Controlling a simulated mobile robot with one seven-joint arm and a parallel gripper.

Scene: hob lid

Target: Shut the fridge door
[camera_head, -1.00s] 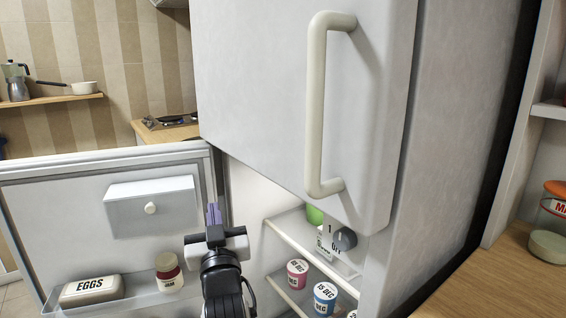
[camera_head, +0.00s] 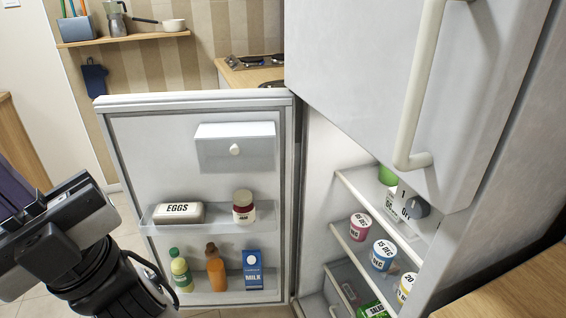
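The fridge door (camera_head: 160,145) stands wide open to the left of the fridge, its inner side facing me. Its shelves hold an egg box (camera_head: 179,213), a jar (camera_head: 243,207), bottles and a milk carton (camera_head: 252,270). The fridge compartment (camera_head: 322,150) is open, with several tubs on its shelves. The upper door (camera_head: 360,60) with a long pale handle (camera_head: 413,110) is closed. My gripper is at the lower left, in front of and left of the door's free edge, apart from it as far as I can see. Its fingertips are not visible.
A wooden worktop (camera_head: 520,290) lies at the lower right. A hob (camera_head: 255,60) on a counter is behind the door. A wall shelf (camera_head: 130,38) holds a moka pot and a pan. Tiled floor (camera_head: 125,215) shows free left of the door.

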